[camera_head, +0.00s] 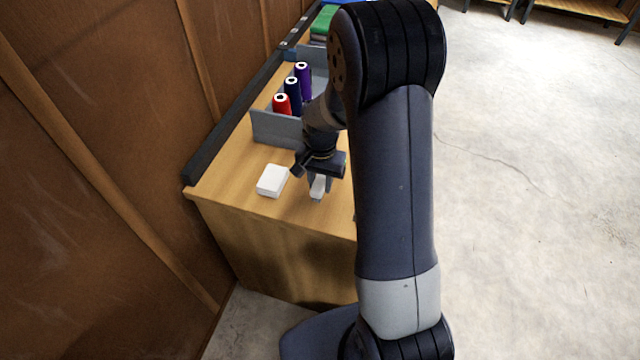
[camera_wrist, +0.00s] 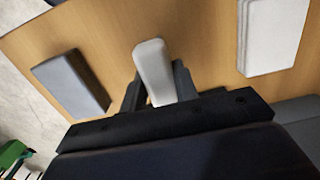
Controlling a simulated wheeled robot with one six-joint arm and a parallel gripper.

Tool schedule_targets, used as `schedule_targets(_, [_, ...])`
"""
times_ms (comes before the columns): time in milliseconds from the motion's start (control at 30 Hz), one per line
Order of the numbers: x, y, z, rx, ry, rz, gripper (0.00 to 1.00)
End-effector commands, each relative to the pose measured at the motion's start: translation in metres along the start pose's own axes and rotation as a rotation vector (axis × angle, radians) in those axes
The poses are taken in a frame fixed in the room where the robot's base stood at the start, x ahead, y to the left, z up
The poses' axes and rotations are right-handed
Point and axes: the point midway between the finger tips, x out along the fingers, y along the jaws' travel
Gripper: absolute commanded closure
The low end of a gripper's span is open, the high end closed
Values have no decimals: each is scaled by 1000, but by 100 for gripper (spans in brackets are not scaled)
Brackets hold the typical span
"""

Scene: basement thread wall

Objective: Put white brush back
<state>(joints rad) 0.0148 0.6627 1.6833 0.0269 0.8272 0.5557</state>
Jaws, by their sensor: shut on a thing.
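A white, slim, round-ended piece, likely the white brush (camera_head: 318,188), is at my gripper above the front part of the wooden bench. In the wrist view the white brush (camera_wrist: 152,62) sits between the two dark fingers and sticks out beyond them. My gripper (camera_head: 320,180) is shut on it and points down; its fingers also show in the wrist view (camera_wrist: 158,88). I cannot tell whether the brush touches the bench top. Its bristles do not show.
A white block (camera_head: 272,180) lies left of my gripper on the bench (camera_head: 222,188). A grey block (camera_wrist: 72,82) lies on the other side. Behind stands a grey tray (camera_head: 275,129) with red (camera_head: 281,106), navy (camera_head: 292,96) and purple (camera_head: 303,83) thread spools.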

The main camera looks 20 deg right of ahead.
Motion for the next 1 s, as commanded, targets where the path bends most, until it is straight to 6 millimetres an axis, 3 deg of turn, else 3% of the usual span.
schedule_targets(133, [15, 0, 0, 0, -1, 1, 100])
schedule_targets(500, [20, 0, -1, 0, 1, -1, 100])
schedule_targets(533, [19, 0, -1, 0, 1, -1, 71])
schedule_targets(800, [18, 0, -1, 0, 1, 0, 50])
schedule_targets(1000, [18, 0, -1, 0, 1, 0, 50])
